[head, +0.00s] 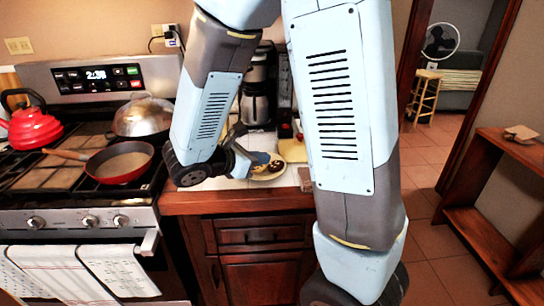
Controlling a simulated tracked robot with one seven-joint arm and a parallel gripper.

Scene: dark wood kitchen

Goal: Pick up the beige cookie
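A small plate (267,177) sits on the white countertop, just right of my wrist. It holds round cookies: a dark-spotted one (277,165) shows on its right side, and a paler, beige-looking one (258,169) lies beside it, partly hidden by my gripper. My gripper (258,158) is low over the plate's left side, its tips close to the cookies. The fingers are small and partly covered by my own arm. I cannot tell whether they are open, or whether they touch a cookie.
A yellowish board (293,150) lies behind the plate. A coffee maker (257,95) stands at the back of the counter. The stove on the left holds a red pan (120,162), a lidded pan (143,117) and a red kettle (33,127). Tiled floor is free at right.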

